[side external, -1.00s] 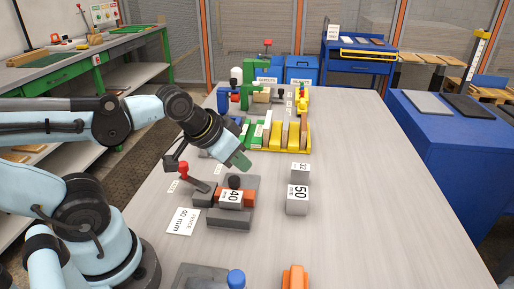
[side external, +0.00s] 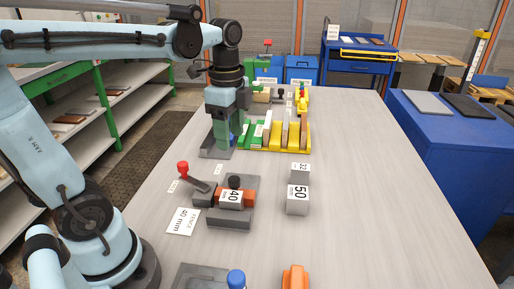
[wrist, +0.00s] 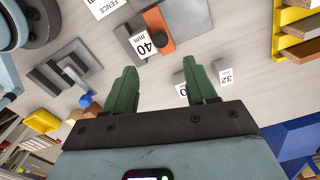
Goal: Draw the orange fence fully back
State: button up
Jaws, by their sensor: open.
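The orange fence (side external: 249,199) sits in a dark grey fixture (side external: 229,217) on the table, partly hidden by a grey block marked 40 (side external: 231,199). A black knob (side external: 234,181) stands just behind that block. The fence also shows as an orange strip in the wrist view (wrist: 158,32), with the 40 block (wrist: 142,44) beside it. My gripper (side external: 222,148) points down beyond the fixture, left of the green and yellow rack, apart from the fence. In the wrist view its green fingers (wrist: 160,84) are spread with nothing between them.
A red-knobbed lever (side external: 183,168) rises at the fixture's left, near a "40 mm FENCE" card (side external: 183,221). Blocks marked 50 (side external: 297,201) and 32 (side external: 299,173) stand to the right. The rack (side external: 285,135) is close beside my gripper. The table's right side is clear.

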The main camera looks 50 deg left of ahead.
aim_at(233, 178)
notch_tip(233, 178, down, 12)
jog(key=shift+r, duration=0.15)
dwell(0.5)
jog(key=shift+c, duration=0.3)
grip_shut()
